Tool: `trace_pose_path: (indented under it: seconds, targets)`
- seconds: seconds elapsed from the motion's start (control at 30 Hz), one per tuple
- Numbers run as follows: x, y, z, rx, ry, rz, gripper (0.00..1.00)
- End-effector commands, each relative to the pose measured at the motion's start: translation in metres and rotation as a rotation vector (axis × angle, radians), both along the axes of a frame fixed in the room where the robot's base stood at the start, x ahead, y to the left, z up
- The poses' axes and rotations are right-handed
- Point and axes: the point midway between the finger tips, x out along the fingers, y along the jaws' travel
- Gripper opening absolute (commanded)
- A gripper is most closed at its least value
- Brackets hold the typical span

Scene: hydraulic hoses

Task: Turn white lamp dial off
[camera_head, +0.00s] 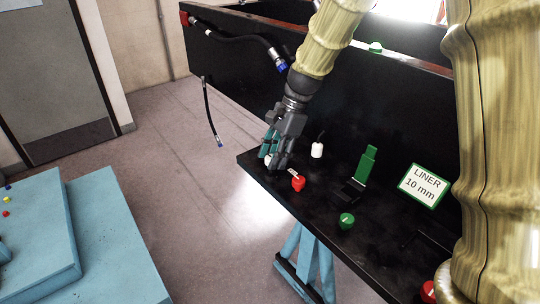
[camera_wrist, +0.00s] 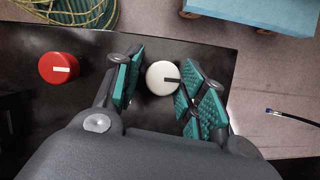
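A white round dial (camera_wrist: 161,78) with a dark pointer line shows in the wrist view, on a black panel. My gripper (camera_wrist: 158,85) is open, its teal-padded fingers on either side of the dial. The right finger pads look close to the dial's right side; I cannot tell whether they touch it. In the head view my gripper (camera_head: 275,152) is low over the left end of the black bench (camera_head: 262,172). There the dial (camera_head: 267,160) is mostly hidden behind the fingers.
A red dial (camera_head: 298,183) sits beside my gripper, with a green dial (camera_head: 347,220) farther right. A white cylinder (camera_head: 317,150), a green upright lever (camera_head: 366,164) and a "LINER 10 mm" sign (camera_head: 424,186) stand on the bench. Black hoses (camera_head: 209,110) hang at the left.

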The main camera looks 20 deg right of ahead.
Motion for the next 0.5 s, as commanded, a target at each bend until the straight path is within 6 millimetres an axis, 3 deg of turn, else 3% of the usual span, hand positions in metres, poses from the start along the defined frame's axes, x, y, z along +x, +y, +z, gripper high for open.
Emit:
trace_pose_path:
  seconds: [0.03,0.13,0.2,0.23,0.5]
  targets:
    - [0.0,0.0,0.0,0.0,0.0,0.0,0.26]
    - [-0.001,0.0,0.0,0.0,0.001,0.0,0.09]
    - [-0.001,0.0,0.0,0.001,0.002,0.0,0.09]
    - [-0.001,0.014,0.0,-0.001,0.003,0.003,0.1]
    - [-0.001,-0.002,0.002,0.001,0.005,0.036,0.1]
